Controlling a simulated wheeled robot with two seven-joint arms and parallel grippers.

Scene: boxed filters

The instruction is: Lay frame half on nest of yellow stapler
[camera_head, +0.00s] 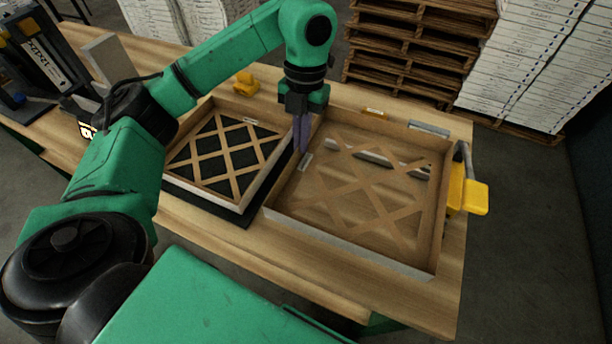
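A brown frame half (437,215) with a wooden lattice and pale outer walls lies at the right end of the table, open side up. The yellow stapler (470,194) stands at its right side, by the table's right edge. Pale bars show through the lattice, perhaps parts of the nest, which is mostly hidden under the frame. My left gripper (301,146) points down at the frame half's left wall, its purple-grey fingers close together around that wall. My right gripper is not in view.
A second lattice frame (259,187) with a black filling lies on a black base (238,216) just left. A small yellow block (246,84) sits behind it. A dark machine (40,60) stands at the far left. Pallets (415,45) and white stacks (540,65) stand behind the table.

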